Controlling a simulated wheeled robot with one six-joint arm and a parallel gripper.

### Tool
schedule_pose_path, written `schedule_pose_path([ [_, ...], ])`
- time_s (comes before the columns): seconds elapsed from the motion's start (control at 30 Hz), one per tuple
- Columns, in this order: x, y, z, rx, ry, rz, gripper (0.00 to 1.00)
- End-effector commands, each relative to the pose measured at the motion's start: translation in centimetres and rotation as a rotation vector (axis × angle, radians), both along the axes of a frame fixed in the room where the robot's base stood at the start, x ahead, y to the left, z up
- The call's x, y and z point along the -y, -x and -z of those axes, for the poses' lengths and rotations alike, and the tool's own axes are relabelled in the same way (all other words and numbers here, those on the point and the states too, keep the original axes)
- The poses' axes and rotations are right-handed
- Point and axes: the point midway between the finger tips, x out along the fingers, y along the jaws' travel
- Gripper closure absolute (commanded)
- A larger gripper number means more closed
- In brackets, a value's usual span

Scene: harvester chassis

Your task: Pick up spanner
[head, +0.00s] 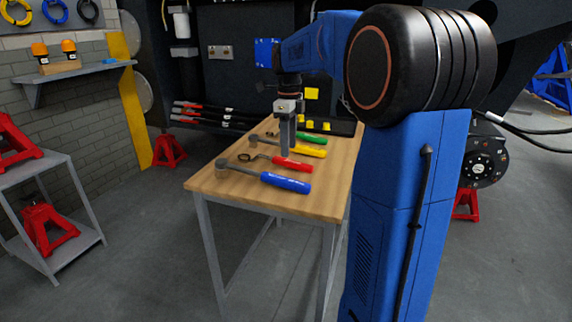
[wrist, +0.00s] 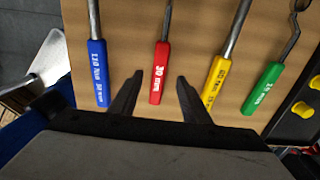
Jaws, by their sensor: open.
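Several tools with coloured handles lie side by side on the wooden table (head: 222,186). The red-handled spanner (head: 294,163) is marked 30 mm; its handle also shows in the wrist view (wrist: 160,75). The blue-handled tool (head: 285,182), the yellow-handled tool (head: 309,151) and the green-handled tool (head: 312,140) lie beside it. My gripper (head: 287,152) points down over the table near the red handle. In the wrist view my gripper (wrist: 156,82) is open and empty, its fingers on either side of the red handle's end. The height of the fingertips above the handle is unclear.
A black tray with yellow pieces (head: 325,126) lies at the table's back right. Red-tipped bars (head: 210,115) are behind the table. A grey shelf unit (head: 50,168) with red stands is at left.

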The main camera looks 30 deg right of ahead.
Motion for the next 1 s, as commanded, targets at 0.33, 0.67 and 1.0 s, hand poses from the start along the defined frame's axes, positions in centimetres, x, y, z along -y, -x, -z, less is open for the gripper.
schedule_pose_path([
  [0.33,-0.1,0.1,3.1,-0.002,-0.001,0.000,0.57],
  [0.67,-0.1,0.1,5.7,0.001,0.001,0.000,0.57],
  [1.0,-0.1,0.1,5.7,0.001,0.000,0.000,0.95],
])
